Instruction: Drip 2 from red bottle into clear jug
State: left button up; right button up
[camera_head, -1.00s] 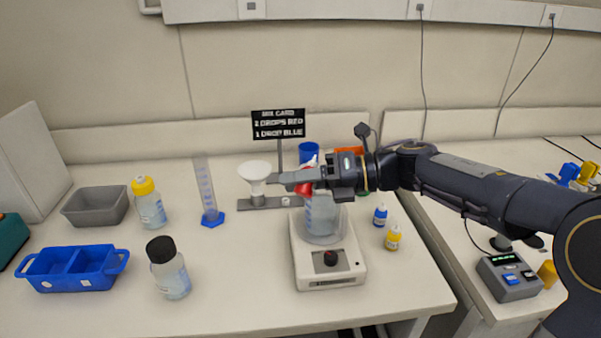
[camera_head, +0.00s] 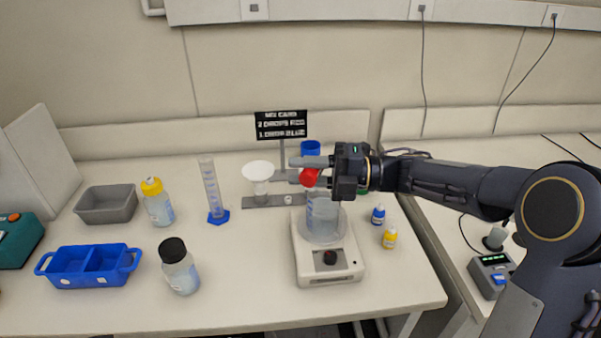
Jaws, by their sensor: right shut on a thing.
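The red bottle (camera_head: 310,177) is held in my right gripper (camera_head: 308,168), which is shut on it. It appears tilted, and the gripper's fingers hide part of it. The bottle is above the clear jug (camera_head: 322,222), close over its mouth. The jug stands upright on a white stirrer plate (camera_head: 328,268) with a dark knob. I cannot make out any drop. My left gripper is not in view.
Small blue (camera_head: 378,215) and yellow (camera_head: 390,237) bottles stand right of the stirrer. A funnel stand (camera_head: 258,172), a measuring cylinder (camera_head: 211,187), a black-capped bottle (camera_head: 180,267) and a blue tray (camera_head: 90,267) stand to the left. A black card (camera_head: 281,125) stands behind.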

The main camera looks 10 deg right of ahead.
jog(key=shift+w+d+r+m+p, duration=0.3)
jog(key=shift+w+d+m+p, duration=0.1)
jog(key=shift+w, duration=0.15)
jog(key=m+p, duration=0.1)
jog(key=w+d+r+m+y, duration=0.1)
jog(key=m, duration=0.1)
jog(key=shift+w+r+t+y+p, duration=0.1)
jog(key=shift+w+t+y+p, duration=0.2)
jog(key=shift+t+p, duration=0.1)
jog(key=shift+w+d+r+m+t+y+p, duration=0.15)
jog(key=shift+r+m+t, duration=0.1)
jog(key=shift+m, duration=0.4)
jog(key=shift+w+a+r+m+t+y+p, duration=0.1)
jog(key=shift+r+m+t, duration=0.1)
jog(key=shift+m, duration=0.4)
jog(key=shift+w+d+r+m+t+y+p, duration=0.15)
jog(key=shift+r+m+t, duration=0.1)
jog(key=shift+m, duration=0.4)
jog(key=shift+s+a, duration=0.1)
jog(key=shift+s, duration=0.05)
dwell(0.5)
